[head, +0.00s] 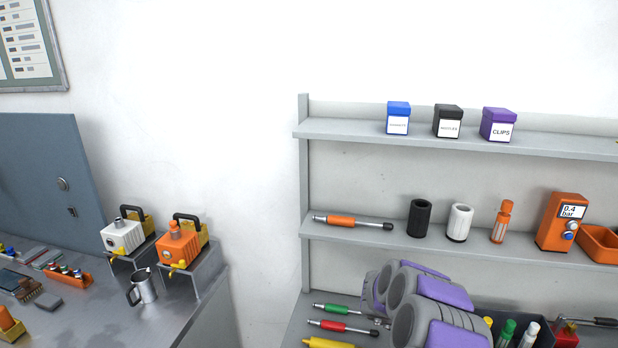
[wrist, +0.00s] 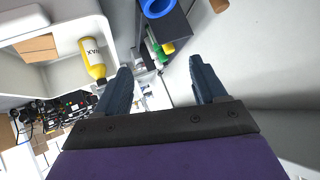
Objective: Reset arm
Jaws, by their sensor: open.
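My arm, grey with purple panels, shows at the bottom of the head view in front of the lower shelf. My gripper (wrist: 163,84) shows in the wrist view with its two dark fingers spread wide apart. Nothing is between the fingers; the space behind them shows floor and shelf parts. The gripper's fingertips are not clearly seen in the head view.
A grey shelf (head: 345,131) holds labelled boxes, a black cylinder (head: 420,218), a white cylinder (head: 460,222) and an orange gauge box (head: 557,222). Screwdrivers (head: 340,326) lie below, beside my arm. A workbench (head: 185,318) with two small machines stands left. A yellow bottle (wrist: 93,58) is near my gripper's left finger.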

